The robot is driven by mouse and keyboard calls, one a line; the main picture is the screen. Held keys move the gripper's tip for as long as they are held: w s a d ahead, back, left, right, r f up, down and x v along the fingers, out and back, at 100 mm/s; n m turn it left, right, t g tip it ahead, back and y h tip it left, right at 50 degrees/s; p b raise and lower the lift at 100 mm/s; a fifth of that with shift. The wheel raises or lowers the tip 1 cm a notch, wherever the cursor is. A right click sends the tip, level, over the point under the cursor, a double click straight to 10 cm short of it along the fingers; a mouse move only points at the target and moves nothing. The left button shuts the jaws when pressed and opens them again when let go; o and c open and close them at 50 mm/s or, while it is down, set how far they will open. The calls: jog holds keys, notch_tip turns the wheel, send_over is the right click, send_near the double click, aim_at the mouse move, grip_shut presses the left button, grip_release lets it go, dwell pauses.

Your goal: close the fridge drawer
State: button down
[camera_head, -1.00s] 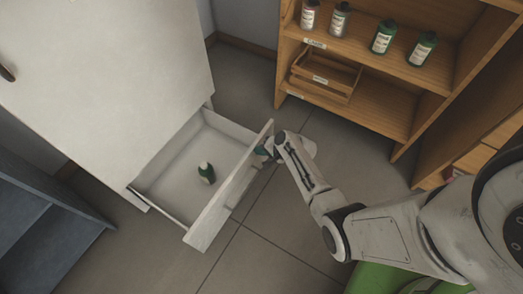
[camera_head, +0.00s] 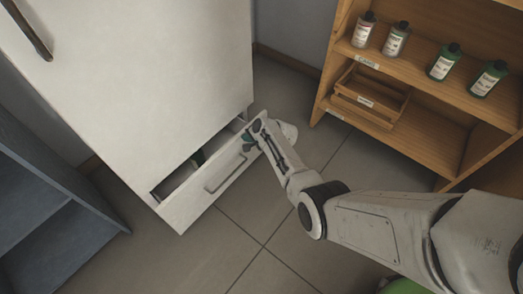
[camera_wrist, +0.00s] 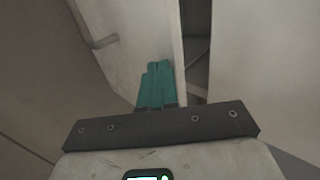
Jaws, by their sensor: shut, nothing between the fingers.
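The white fridge (camera_head: 140,75) stands at the upper left in the head view. Its bottom drawer (camera_head: 200,196) sticks out a little, with a narrow dark gap above the front panel. The bar handle (camera_head: 226,174) is on the front face. A dark shape in the gap may be the green bottle, mostly hidden. My gripper (camera_head: 248,141) is at the right end of the drawer front, its teal fingers together and empty. In the wrist view the shut fingers (camera_wrist: 158,70) are against or very near the drawer front (camera_wrist: 135,30); contact is unclear.
A wooden shelf (camera_head: 425,95) with several bottles and a small wooden crate (camera_head: 370,95) stands at the right. A dark blue-grey shelf unit (camera_head: 45,200) stands at the left, close to the drawer's left end. The tiled floor in front of the drawer is clear.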

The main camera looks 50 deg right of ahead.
aim_at(240, 132)
jog(key=w+b, duration=0.1)
jog(key=w, duration=0.1)
jog(key=w+b, duration=0.1)
jog(key=w, duration=0.1)
jog(key=shift+w+a+f, duration=0.1)
jog(key=shift+w+f, duration=0.05)
jog(key=shift+f, duration=0.05)
jog(key=shift+w+r+b, duration=0.2)
jog(key=shift+w+b, duration=0.2)
jog(key=shift+w, duration=0.3)
jog(key=shift+s, duration=0.1)
